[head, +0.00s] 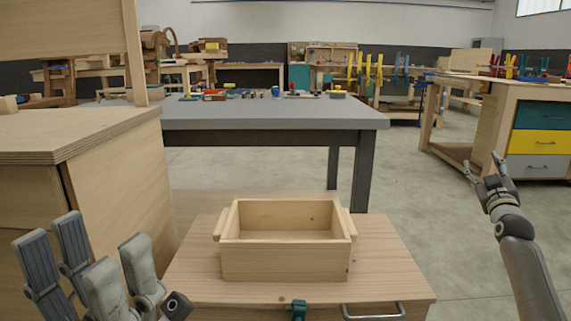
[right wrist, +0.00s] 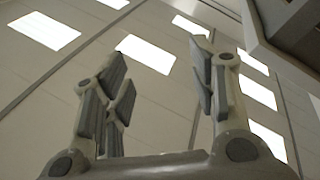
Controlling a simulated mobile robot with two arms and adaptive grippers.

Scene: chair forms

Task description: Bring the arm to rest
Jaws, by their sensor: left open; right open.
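My left gripper (head: 92,262) is at the lower left of the head view, close to the camera. Its fingers are spread and nothing is between them. My right gripper (head: 484,169) is at the right of the head view, raised over the floor and pointing up. In the right wrist view the same gripper (right wrist: 160,85) has its fingers apart, with only ceiling and light panels behind them. A wooden box (head: 285,262) with side handles, open at the top and empty as far as I see, stands on a wooden chest (head: 385,262) between the two grippers.
A grey-topped table (head: 270,113) with small items stands beyond the chest. A wooden cabinet (head: 125,175) is at the left, near my left gripper. A workbench with coloured drawers (head: 540,142) is at the right. Concrete floor (head: 440,215) is clear around my right arm.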

